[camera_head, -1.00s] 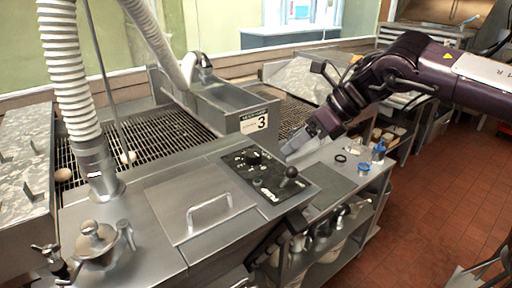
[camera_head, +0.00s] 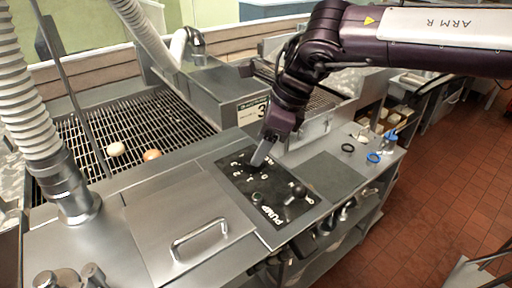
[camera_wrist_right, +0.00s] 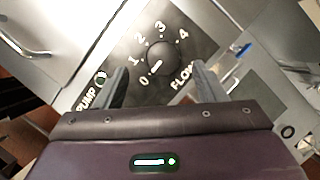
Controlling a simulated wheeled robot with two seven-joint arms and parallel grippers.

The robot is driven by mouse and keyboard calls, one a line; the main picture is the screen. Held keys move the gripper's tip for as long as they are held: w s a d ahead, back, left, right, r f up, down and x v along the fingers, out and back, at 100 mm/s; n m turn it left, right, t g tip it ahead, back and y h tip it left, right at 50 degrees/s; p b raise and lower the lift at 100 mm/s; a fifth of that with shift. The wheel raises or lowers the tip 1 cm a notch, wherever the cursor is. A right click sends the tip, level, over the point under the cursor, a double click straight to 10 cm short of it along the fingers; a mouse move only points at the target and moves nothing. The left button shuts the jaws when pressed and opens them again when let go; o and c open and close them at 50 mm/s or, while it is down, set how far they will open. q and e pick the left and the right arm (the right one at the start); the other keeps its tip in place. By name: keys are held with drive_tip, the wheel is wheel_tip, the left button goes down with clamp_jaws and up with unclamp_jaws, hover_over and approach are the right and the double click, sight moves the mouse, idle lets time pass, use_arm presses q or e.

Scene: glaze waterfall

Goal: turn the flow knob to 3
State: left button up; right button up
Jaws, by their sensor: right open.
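The flow knob (camera_wrist_right: 161,58) is a black round knob on the dark control panel (camera_wrist_right: 193,40), with numbers 0 to 4 around it. In the right wrist view its white mark points to the lower left, near the 0. My right gripper (camera_wrist_right: 160,70) is open, with its fingers to either side of the knob in that picture; contact cannot be told. In the head view the right gripper (camera_head: 258,160) points down over the far part of the panel (camera_head: 236,184) and partly hides the knob. My left gripper is not in view.
A ball-topped lever (camera_head: 297,189) and a small round control (camera_head: 257,198) are near the PUMP label on the same panel. A steel lid with a handle (camera_head: 199,236) is to the left. A tank with a 3 sign (camera_head: 254,110) stands behind.

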sight(246, 159)
drive_tip(key=x, duration=0.3)
drive_tip(key=shift+w+a+f+p, duration=0.1)
drive_tip(key=shift+w+f+p, duration=0.15)
drive_tip(key=shift+p, duration=0.1)
drive_tip(key=shift+f, duration=0.1)
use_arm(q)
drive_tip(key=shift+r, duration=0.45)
use_arm(e)
drive_tip(key=c, duration=1)
